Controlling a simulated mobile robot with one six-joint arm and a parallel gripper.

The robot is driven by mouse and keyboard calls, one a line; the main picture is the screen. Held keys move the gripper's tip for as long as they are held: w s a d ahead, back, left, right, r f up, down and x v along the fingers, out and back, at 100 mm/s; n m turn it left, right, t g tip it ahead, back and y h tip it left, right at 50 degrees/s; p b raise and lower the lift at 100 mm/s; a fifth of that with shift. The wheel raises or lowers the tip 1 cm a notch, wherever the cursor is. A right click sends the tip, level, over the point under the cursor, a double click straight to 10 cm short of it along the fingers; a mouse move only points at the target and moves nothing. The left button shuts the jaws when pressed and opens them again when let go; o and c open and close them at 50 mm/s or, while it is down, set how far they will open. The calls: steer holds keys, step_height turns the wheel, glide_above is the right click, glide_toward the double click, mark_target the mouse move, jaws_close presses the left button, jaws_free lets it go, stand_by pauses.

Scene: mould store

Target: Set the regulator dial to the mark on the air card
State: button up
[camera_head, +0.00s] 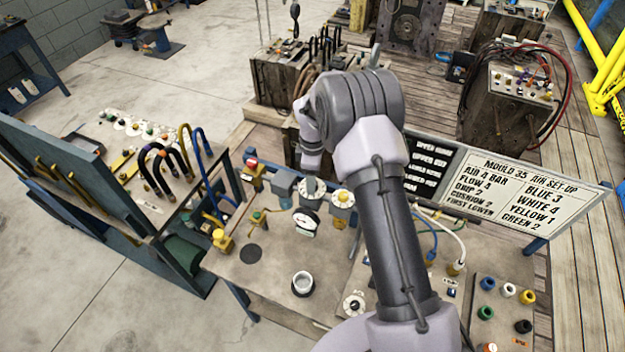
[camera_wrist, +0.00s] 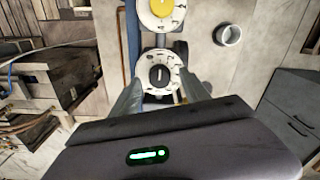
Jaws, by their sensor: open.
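The air card (camera_head: 515,190) is a white board at the right, reading "MOULD 35 AIR SET UP" with "AIR 4 BAR" and "FLOW 4" among its lines. A white dial with a dark knob (camera_head: 311,189) stands at the back of the bench and seems to be the regulator dial. It also shows in the wrist view (camera_wrist: 160,77), its knob's pale line roughly upright in that picture; its scale marks are too small to read. My gripper (camera_wrist: 160,88) is open, with one finger on each side of this dial. Contact with the knob cannot be told.
A similar dial with a yellow knob (camera_head: 342,198) stands close beside it. A round gauge (camera_head: 303,223) sits in front. A white cup (camera_head: 303,283) and another dark-knobbed dial (camera_head: 354,304) are on the bench. A yellow fitting (camera_head: 222,240) is at the left edge.

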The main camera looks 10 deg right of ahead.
steer(key=shift+w+a+f, duration=0.1)
steer(key=shift+f, duration=0.75)
jaws_close()
